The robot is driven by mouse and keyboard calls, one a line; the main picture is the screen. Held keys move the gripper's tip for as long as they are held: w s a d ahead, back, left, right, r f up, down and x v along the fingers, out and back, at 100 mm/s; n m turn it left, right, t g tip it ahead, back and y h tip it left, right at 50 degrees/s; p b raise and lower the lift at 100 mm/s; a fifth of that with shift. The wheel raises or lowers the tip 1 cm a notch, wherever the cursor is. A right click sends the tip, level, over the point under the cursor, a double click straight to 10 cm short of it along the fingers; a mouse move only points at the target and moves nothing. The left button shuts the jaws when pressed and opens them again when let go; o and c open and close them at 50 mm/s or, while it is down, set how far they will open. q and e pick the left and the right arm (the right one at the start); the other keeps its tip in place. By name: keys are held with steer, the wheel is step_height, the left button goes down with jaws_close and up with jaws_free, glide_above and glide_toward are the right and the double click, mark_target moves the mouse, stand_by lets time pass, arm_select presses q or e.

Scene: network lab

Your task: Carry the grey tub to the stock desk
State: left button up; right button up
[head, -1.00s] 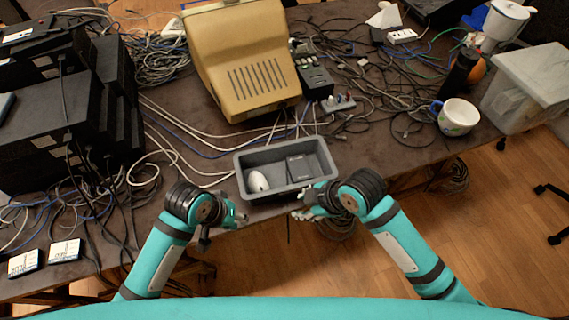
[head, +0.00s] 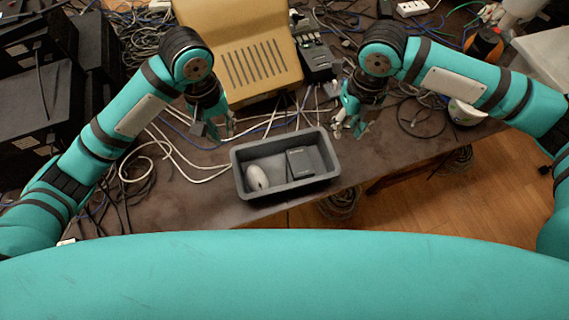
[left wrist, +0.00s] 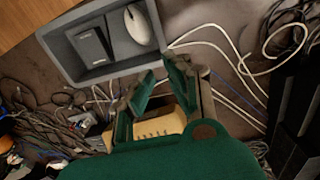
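The grey tub (head: 289,189) is an open rectangular bin on the dark table, close to its front edge. It holds a white computer mouse (head: 256,177) and a dark flat box (head: 302,163). The tub (left wrist: 118,69) also shows at the top of the left wrist view. My left gripper (head: 219,128) is beyond the tub's left end, apart from it; its fingers are spread and empty in the left wrist view. My right gripper (head: 351,124) is beyond the tub's right end, fingers apart, with nothing seen between them. No stock desk can be made out.
A beige monitor (head: 250,60) stands behind the tub. Black equipment (head: 40,110) is stacked at left. Loose cables (head: 165,150) lie around the tub and behind it. A white cup (head: 465,113) is partly hidden by my right arm. Wood floor (head: 430,205) lies beyond the front edge.

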mark_target(330, 168)
arm_select(q)
steer(key=shift+f, duration=0.1)
arm_select(e)
steer(key=shift+f, duration=0.1)
